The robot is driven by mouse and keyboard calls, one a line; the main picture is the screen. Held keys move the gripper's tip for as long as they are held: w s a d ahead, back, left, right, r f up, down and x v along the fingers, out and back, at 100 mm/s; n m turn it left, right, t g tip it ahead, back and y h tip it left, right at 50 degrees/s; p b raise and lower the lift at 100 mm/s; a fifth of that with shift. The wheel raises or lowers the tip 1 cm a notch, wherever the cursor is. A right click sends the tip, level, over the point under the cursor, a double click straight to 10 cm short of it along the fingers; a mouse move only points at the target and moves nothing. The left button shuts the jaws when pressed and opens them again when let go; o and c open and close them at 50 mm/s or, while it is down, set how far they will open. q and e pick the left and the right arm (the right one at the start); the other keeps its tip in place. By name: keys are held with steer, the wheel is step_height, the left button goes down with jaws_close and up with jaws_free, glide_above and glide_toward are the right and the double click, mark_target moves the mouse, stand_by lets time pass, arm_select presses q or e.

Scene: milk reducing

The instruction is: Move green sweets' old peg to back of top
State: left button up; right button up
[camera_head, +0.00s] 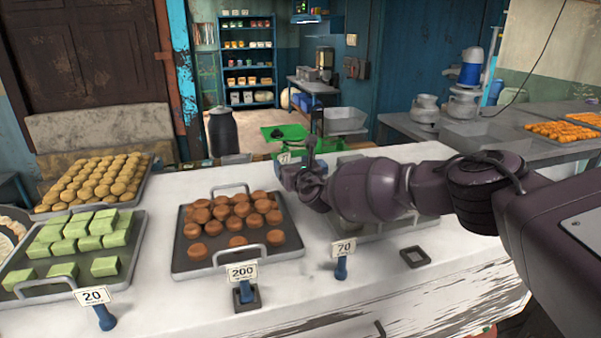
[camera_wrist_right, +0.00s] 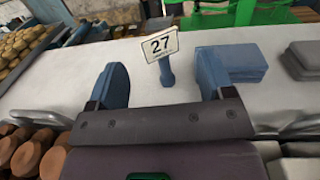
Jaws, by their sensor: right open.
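A blue peg with a "27" card (camera_wrist_right: 160,46) stands on the white counter top in the right wrist view, ahead of and between my right gripper's blue fingers (camera_wrist_right: 162,82). The fingers are apart and nothing is gripped. In the head view my right gripper (camera_head: 298,172) is at the counter's back edge, partly hidden by its own arm. The green sweets (camera_head: 88,232) lie on a grey tray at the left, with a blue peg carrying a "20" card (camera_head: 93,296) at its front. My left gripper is not in view.
Brown sweets (camera_head: 222,214) fill the middle tray; a "200" peg (camera_head: 242,272) stands at a dark square base. A "70" peg (camera_head: 343,249) stands to its right, near an empty square frame (camera_head: 415,256). Blue stacked blocks (camera_wrist_right: 232,63) lie right of the gripper. A green scale (camera_head: 284,133) stands behind.

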steer(key=v, duration=0.4)
steer(key=shift+s, duration=0.15)
steer(key=shift+v, duration=0.95)
